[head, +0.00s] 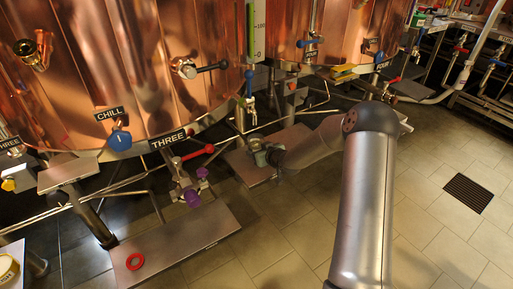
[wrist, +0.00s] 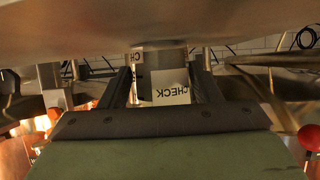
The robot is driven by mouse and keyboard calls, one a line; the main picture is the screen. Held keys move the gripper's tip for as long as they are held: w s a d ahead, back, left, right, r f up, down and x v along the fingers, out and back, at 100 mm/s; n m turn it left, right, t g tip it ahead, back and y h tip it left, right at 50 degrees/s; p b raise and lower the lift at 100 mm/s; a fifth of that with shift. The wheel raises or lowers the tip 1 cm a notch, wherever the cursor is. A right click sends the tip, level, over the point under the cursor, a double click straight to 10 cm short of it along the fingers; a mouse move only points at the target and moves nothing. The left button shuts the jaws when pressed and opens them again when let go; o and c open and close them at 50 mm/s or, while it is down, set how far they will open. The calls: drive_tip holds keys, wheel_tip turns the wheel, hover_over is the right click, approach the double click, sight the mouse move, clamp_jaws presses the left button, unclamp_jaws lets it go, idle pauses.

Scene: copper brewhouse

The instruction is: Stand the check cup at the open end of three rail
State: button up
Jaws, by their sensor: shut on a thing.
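The check cup (wrist: 170,86), grey with a white label reading CHECK, sits between the two dark fingers of my gripper (wrist: 164,80) in the wrist view. My gripper is shut on it. In the head view my gripper (head: 259,152) is low, over the plate right of the THREE sign (head: 171,139); the cup cannot be made out there. Below that sign is a valve with a red lever (head: 198,153) and purple-handled fittings (head: 192,197). I cannot tell which part is the open end of three rail.
A metal plate (head: 195,232) at floor level carries a red ring (head: 135,261). Copper tanks (head: 150,60) with valves and pipes stand behind. In the wrist view a red knob (wrist: 309,137) is at right and a wide metal surface (wrist: 100,25) above. Tiled floor (head: 290,235) in front is clear.

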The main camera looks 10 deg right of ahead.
drive_tip(key=shift+r, duration=0.25)
drive_tip(key=shift+c, duration=0.3)
drive_tip(key=shift+r+p, duration=0.4)
drive_tip(key=s+d+p, duration=0.1)
drive_tip(key=s+d, duration=0.3)
drive_tip(key=s, duration=0.8)
drive_tip(key=shift+d, duration=0.4)
drive_tip(key=shift+o, duration=0.7)
drive_tip(key=c, duration=0.5)
